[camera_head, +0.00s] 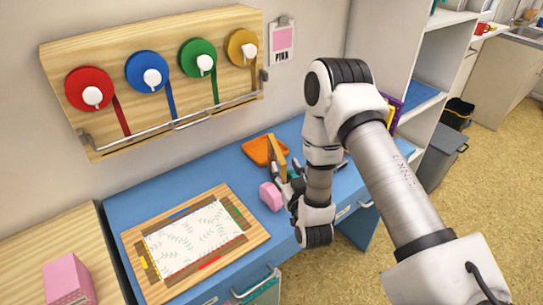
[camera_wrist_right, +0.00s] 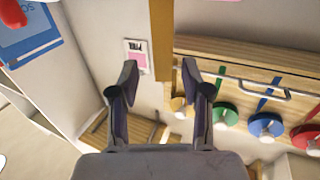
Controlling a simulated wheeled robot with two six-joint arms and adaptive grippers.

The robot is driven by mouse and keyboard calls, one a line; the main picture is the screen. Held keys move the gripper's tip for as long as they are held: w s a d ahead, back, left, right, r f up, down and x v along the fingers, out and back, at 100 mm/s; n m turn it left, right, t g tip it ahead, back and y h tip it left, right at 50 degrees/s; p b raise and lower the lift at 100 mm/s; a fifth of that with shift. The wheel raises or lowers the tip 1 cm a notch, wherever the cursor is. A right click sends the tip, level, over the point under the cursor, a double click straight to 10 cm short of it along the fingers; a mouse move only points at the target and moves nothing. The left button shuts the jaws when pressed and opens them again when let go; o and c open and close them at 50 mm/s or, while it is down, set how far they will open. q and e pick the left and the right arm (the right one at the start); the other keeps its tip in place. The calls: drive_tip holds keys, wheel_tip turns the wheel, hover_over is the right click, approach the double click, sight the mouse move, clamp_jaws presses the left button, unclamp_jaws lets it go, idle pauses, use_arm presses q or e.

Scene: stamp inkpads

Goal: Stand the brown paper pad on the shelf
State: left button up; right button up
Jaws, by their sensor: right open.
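The brown paper pad (camera_head: 277,152) appears as a thin tan slab standing steeply upright beside the orange tray on the blue desk. My right gripper (camera_head: 287,172) is right at its near side, partly hidden by my arm. In the right wrist view, a brown upright strip, likely the pad's edge (camera_wrist_right: 162,35), lies between the spread fingers of the right gripper (camera_wrist_right: 160,72). The fingers are open, with gaps visible beside the strip. The white shelf unit (camera_head: 435,52) stands at the right, partly hidden by my arm. My left gripper is not in view.
An orange tray (camera_head: 256,152) and a pink block (camera_head: 270,197) lie close to the gripper. A framed leaf-print sheet (camera_head: 195,238) covers the desk's front left. A wooden wall rack (camera_head: 120,45) holds coloured tape rolls. A grey bin (camera_head: 440,150) stands by the shelf.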

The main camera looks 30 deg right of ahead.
sight(279, 152)
drive_tip(key=shift+w+d+r, duration=0.15)
drive_tip(key=shift+w+r, duration=0.05)
drive_tip(key=shift+w, duration=0.3)
drive_tip(key=shift+w+r+p, duration=0.25)
drive_tip(key=shift+p, duration=0.1)
drive_tip(key=p+x, duration=0.1)
drive_tip(key=x, duration=0.1)
drive_tip(key=shift+w, duration=0.35)
drive_tip(key=shift+w+d+f, duration=0.2)
drive_tip(key=shift+w, duration=0.4)
drive_tip(key=shift+w+d+f, duration=0.2)
drive_tip(key=shift+w+d, duration=0.05)
drive_tip(key=shift+w, duration=0.35)
drive_tip(key=shift+s+r, duration=0.1)
drive_tip(key=shift+a, duration=0.1)
clamp_jaws()
